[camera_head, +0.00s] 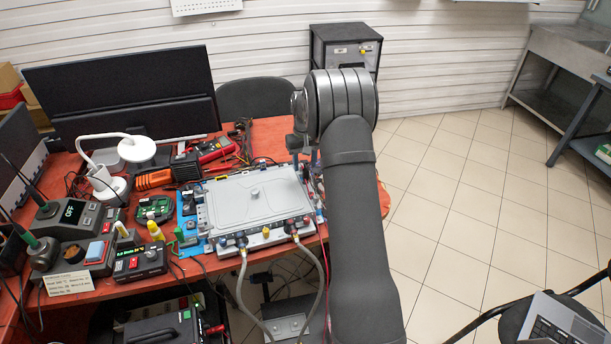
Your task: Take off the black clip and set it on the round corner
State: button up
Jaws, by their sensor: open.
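A grey lidded unit (240,205) lies on the workbench. Two hoses, a left one (241,275) and a right one (318,268), run down from dark fittings on its front edge: a left fitting (241,241) and a right fitting (290,228). The black clip is too small to tell apart from these dark fittings. The rounded right end of the orange table (384,199) shows just past my arm. My gripper (304,152) is at the unit's far right corner, mostly hidden by my wrist; its jaws are open. I cannot see anything held.
A monitor (125,95) stands behind. My arm hides part of the table's right side.

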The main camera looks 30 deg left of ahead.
aim_at(305, 169)
notch_tip(305, 169, down, 5)
jog(key=shift+d+r, duration=0.1)
grip_shut()
dwell(0.3)
jog(key=shift+r, duration=0.4)
jog(key=r, duration=0.3)
jog(key=shift+w+d+r, duration=0.1)
jog(key=shift+d+r, duration=0.25)
jog(key=shift+r, duration=0.05)
jog(key=w+d+r, duration=0.1)
jog(key=d+r, duration=0.8)
jog(key=d, duration=0.1)
jog(key=shift+w+d+r, duration=0.15)
jog(key=shift+w+d, duration=0.1)
jog(key=shift+d, duration=0.15)
